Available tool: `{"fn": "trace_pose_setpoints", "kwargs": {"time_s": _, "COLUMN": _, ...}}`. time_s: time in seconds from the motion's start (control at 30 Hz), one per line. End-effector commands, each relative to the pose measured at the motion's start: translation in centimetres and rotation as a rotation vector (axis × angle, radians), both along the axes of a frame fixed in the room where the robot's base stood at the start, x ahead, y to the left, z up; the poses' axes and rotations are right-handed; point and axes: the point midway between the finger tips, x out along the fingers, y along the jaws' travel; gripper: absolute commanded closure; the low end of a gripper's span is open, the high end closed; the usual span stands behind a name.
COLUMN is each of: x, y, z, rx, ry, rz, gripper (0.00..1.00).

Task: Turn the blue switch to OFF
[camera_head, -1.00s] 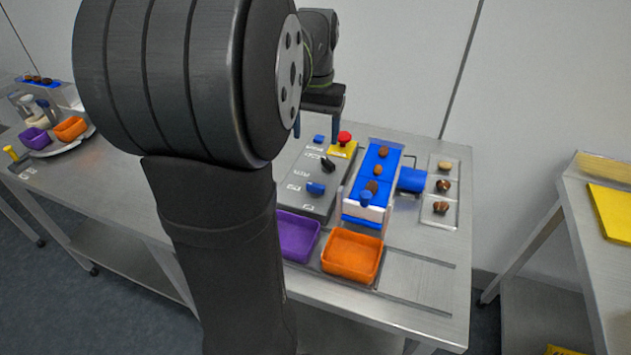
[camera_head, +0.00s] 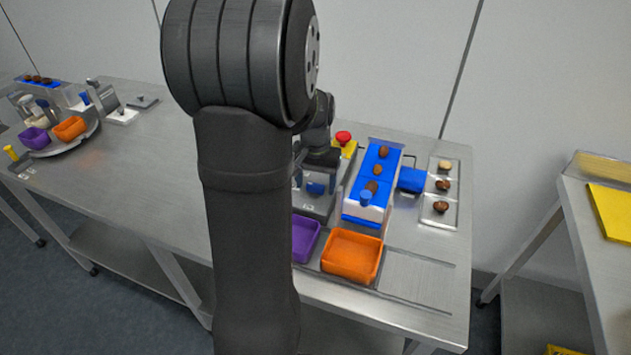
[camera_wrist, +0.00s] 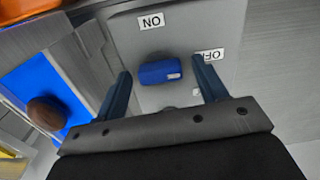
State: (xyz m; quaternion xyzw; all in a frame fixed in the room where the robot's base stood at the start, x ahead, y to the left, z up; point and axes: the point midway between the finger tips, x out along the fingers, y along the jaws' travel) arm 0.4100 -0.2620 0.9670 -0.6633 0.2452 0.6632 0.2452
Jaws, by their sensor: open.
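The blue switch (camera_head: 315,188) sits on the grey control panel, which shows in the wrist view (camera_wrist: 185,32). In the wrist view the switch (camera_wrist: 160,72) lies nearly crosswise, with a white mark at its right end. The ON label (camera_wrist: 151,21) is above it and the OFF label (camera_wrist: 213,55) is to its right, partly behind a finger. My gripper (camera_wrist: 161,70) is open, with one finger on each side of the switch and a gap showing on both sides. In the head view my gripper (camera_head: 315,178) is over the panel, hiding much of it.
A red button (camera_head: 343,138) on a yellow base stands behind. The blue conveyor (camera_head: 368,208) with several dates is right of the panel. A purple tray (camera_head: 305,240) and an orange tray (camera_head: 351,255) are in front. A tray of dates (camera_head: 446,170) lies farther right.

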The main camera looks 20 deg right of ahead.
Motion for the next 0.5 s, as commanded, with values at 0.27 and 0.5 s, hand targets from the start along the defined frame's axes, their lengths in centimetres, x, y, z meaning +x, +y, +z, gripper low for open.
{"fn": "trace_pose_setpoints", "kwargs": {"time_s": 0.27, "x": 0.00, "y": 0.00, "z": 0.02, "rx": 0.000, "ry": 0.000, "rz": 0.000, "gripper": 0.52}}
{"fn": "trace_pose_setpoints", "kwargs": {"time_s": 0.5, "x": 0.00, "y": 0.00, "z": 0.05, "rx": 0.000, "ry": 0.000, "rz": -0.003, "gripper": 0.78}}
